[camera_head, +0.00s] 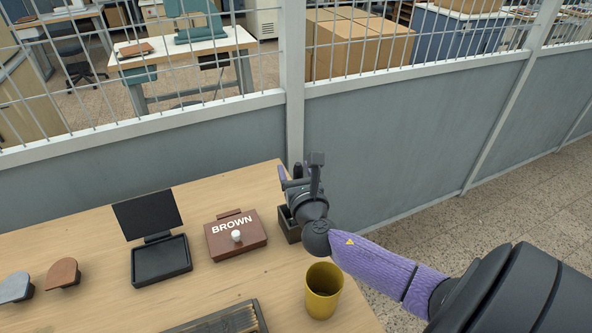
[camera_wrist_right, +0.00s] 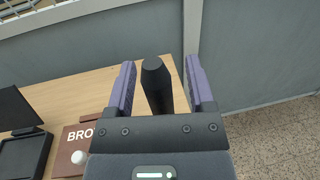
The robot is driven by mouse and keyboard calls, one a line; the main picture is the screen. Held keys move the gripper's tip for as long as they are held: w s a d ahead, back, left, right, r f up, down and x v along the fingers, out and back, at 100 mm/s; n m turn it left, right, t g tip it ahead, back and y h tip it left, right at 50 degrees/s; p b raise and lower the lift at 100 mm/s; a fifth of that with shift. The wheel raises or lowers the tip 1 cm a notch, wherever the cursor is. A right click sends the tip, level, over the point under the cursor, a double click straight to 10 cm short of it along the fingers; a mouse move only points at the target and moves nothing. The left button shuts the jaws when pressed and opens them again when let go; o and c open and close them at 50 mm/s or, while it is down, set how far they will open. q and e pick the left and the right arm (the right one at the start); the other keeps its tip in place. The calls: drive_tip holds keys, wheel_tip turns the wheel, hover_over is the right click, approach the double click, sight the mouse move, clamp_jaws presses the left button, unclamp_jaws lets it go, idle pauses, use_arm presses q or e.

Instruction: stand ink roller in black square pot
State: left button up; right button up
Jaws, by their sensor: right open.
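My right gripper (camera_head: 291,174) is at the back right of the table, above and partly in front of the black square pot (camera_head: 288,228). In the right wrist view its two purple fingers (camera_wrist_right: 160,66) are open, one on each side of a black rounded handle (camera_wrist_right: 156,88), with gaps visible. This appears to be the ink roller's handle, standing about upright. The roller's lower end is hidden behind the gripper, so I cannot see how it sits in the pot. My left gripper is not in view.
A brown box marked BROWN (camera_head: 222,243) with a white knob is left of the pot. A yellow cup (camera_head: 323,290) stands in front. An open black ink pad (camera_head: 161,262) lies further left. A grey wall with a mesh fence (camera_head: 400,150) closes off the back.

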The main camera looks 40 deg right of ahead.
drive_tip(key=v, duration=1)
drive_tip(key=shift+p, duration=0.45)
